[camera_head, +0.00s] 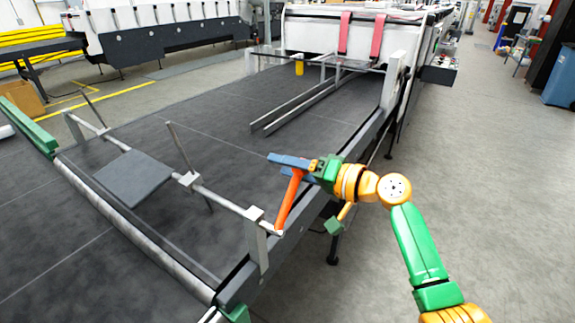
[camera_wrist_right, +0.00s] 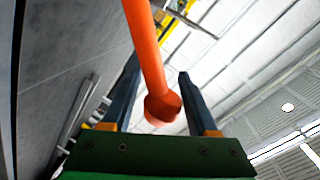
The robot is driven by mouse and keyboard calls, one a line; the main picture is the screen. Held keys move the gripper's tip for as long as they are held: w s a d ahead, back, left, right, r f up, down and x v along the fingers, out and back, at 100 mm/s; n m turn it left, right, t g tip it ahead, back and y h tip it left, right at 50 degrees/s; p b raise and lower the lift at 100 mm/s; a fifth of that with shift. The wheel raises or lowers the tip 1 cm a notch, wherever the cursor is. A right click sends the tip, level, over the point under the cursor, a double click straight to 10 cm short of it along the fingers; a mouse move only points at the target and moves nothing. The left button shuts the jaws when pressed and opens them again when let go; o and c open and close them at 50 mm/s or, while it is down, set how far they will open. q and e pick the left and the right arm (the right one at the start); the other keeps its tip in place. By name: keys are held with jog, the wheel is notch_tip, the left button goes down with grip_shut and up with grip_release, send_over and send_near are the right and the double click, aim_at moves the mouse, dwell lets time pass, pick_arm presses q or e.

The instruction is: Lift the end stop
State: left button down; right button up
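The end stop in the head view is a grey cross bar (camera_head: 225,202) over the dark belt, with thin upright rods and a flat dark plate (camera_head: 135,180). An orange lever (camera_head: 289,203) rises from its right end, tilted up to the right. My right gripper (camera_head: 288,168) is at the lever's upper end. In the right wrist view, the lever's rounded end (camera_wrist_right: 162,108) lies between the two dark blue fingers of the right gripper (camera_wrist_right: 157,85). The fingers are apart, with gaps beside the lever. My left gripper is not in view.
The dark belt (camera_head: 235,110) runs back to the machine with two red straps (camera_head: 377,36). Two long metal rails (camera_head: 305,103) lie over it. A side frame and an upright post (camera_head: 257,240) stand near the lever. The floor (camera_head: 490,190) to the right is clear.

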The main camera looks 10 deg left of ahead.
jog(key=shift+o, duration=0.4)
jog(key=shift+w, duration=0.1)
jog(key=b+v, duration=0.2)
jog(key=v, duration=0.5)
